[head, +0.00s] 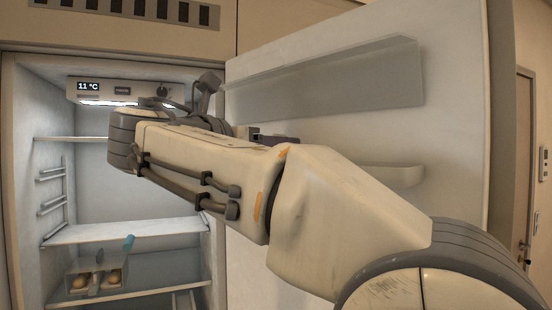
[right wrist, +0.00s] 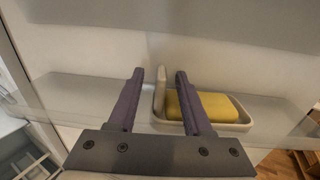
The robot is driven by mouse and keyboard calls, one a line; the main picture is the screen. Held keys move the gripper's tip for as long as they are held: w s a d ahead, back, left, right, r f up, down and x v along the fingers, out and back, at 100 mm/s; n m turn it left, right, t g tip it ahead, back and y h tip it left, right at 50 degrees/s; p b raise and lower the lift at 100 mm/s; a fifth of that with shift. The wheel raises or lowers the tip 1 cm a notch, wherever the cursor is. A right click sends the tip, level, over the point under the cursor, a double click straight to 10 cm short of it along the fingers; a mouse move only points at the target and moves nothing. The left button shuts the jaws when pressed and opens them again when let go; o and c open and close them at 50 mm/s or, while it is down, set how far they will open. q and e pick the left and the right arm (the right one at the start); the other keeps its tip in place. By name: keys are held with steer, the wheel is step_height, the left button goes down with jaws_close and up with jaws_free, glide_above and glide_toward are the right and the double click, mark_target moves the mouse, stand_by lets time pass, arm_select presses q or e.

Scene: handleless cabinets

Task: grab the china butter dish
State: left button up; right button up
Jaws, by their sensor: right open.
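In the right wrist view, the butter dish is a pale tray (right wrist: 243,126) with a yellow block of butter (right wrist: 215,106) in it. It rests on a translucent door shelf. An upright pale piece (right wrist: 161,90) at its left end stands between my fingers in the picture. My right gripper (right wrist: 159,75) is open, with one purple finger left of that piece and the other overlapping the butter. I cannot tell whether either finger touches the dish. In the head view only a bit of purple finger (head: 280,140) shows past my forearm, and the dish is hidden. My left gripper is out of view.
The fridge door (head: 455,120) stands open on the right with a clear upper bin (head: 340,80) and a lower ledge (head: 400,175). Inside the fridge, a clear egg holder (head: 95,275) sits low on the left. The glass shelf (head: 120,231) above it looks bare.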

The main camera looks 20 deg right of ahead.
steer(key=shift+w+d, duration=0.25)
steer(key=shift+d, duration=0.2)
jaws_close()
stand_by(1.1)
